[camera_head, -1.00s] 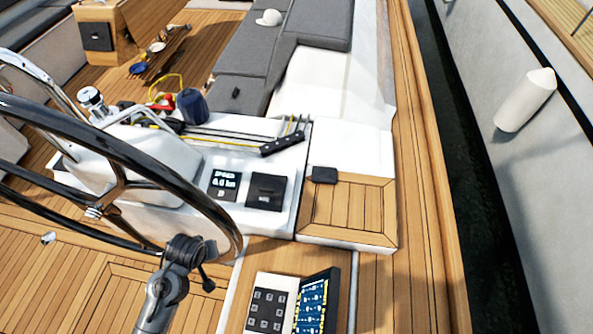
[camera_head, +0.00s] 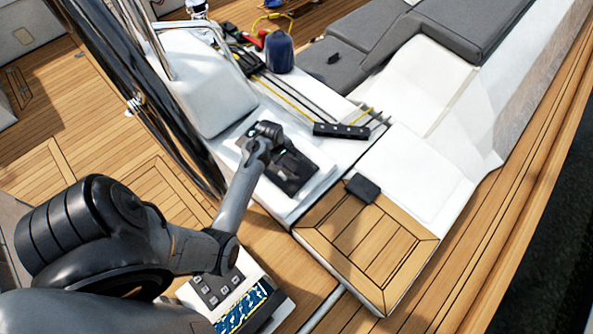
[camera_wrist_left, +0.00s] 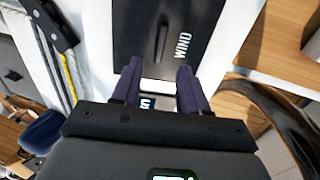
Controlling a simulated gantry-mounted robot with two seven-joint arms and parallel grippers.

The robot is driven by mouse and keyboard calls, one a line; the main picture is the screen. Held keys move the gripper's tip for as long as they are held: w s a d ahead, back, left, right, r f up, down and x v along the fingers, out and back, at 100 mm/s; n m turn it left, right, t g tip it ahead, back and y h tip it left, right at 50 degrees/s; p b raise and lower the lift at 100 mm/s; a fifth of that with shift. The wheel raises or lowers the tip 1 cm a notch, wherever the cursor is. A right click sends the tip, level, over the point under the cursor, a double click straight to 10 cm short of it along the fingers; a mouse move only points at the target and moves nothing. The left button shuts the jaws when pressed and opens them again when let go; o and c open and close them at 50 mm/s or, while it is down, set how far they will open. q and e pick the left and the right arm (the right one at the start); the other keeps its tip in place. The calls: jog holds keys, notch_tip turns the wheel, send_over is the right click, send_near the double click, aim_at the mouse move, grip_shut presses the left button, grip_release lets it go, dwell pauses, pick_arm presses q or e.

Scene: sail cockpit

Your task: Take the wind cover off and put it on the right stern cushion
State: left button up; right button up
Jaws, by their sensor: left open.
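The wind cover (camera_wrist_left: 165,30) is a black cap marked WIND, with a raised ridge, seated on the white console. In the head view the wind cover (camera_head: 292,176) is partly hidden by my left gripper (camera_head: 280,152). In the left wrist view my left gripper (camera_wrist_left: 159,70) has its two dark fingers apart with nothing held, their tips near the cover's near edge. I cannot tell whether they touch it. Grey cushions (camera_head: 474,28) lie at the upper right of the head view; which is the right stern cushion I cannot tell. My right gripper is out of view.
A black strip of clutches (camera_head: 341,131) and a blue winch cover (camera_head: 279,52) lie beyond the console. A small black block (camera_head: 363,187) sits on the teak-topped locker (camera_head: 372,250). A keypad (camera_head: 218,288) lies near the arm.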

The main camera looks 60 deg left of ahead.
aim_at(288, 167)
pick_arm(q)
jog(key=x, duration=0.3)
jog(key=shift+s+f, duration=0.15)
jog(key=shift+f, duration=0.05)
jog(key=shift+b+x, duration=0.65)
jog(key=shift+x, duration=2.25)
grip_shut()
